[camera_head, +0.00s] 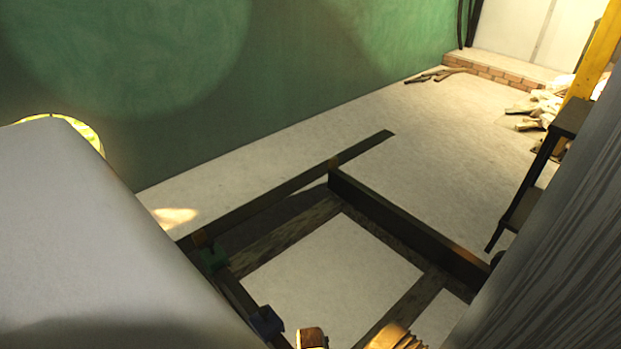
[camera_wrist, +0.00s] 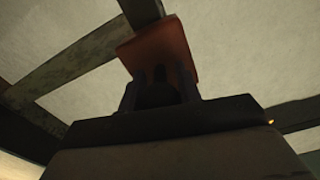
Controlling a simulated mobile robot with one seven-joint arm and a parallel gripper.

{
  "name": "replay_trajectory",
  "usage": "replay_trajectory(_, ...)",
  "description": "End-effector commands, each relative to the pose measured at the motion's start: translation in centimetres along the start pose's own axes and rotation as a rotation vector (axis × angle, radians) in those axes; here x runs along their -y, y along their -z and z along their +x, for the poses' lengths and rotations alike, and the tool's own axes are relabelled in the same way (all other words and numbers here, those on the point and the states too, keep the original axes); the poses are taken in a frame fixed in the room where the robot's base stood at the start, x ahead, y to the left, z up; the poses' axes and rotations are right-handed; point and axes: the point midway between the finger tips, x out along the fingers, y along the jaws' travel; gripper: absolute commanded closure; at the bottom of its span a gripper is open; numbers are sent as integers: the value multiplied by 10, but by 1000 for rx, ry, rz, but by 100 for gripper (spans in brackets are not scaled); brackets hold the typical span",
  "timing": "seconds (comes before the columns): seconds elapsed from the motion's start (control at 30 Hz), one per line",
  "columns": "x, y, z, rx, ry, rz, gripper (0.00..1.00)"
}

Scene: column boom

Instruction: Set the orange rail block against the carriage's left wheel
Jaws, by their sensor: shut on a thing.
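My gripper (camera_wrist: 160,78) shows in the wrist view, its dark fingers shut on the orange rail block (camera_wrist: 162,50). The block looks red-brown in the dim light and stands out beyond the fingertips, over the pale floor. A dark piece (camera_wrist: 141,10) lies just past the block's far edge; I cannot tell whether they touch, or what it is. The carriage's left wheel cannot be made out for certain in either view. I cannot pick out my gripper or the held block in the head view.
In the head view, dark beams (camera_head: 410,228) frame pale floor. Small blue (camera_head: 266,322) and green (camera_head: 212,258) parts sit along the left beam. A brown piece (camera_head: 312,338) shows at the bottom edge. A dark stand (camera_head: 548,160) is at right; open floor (camera_head: 440,130) lies beyond.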

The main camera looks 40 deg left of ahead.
Motion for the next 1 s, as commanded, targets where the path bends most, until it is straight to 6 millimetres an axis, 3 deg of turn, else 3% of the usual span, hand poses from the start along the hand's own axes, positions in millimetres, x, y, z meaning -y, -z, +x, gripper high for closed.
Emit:
replay_trajectory(0.37,-1,2,-1,-4,-2,0,100)
replay_trajectory(0.4,-1,2,-1,-4,-2,0,61)
replay_trajectory(0.57,0,1,0,-3,-1,0,41)
replay_trajectory(0.83,0,-1,1,1,1,0,41)
replay_trajectory(1.0,0,0,-14,-1,-1,0,41)
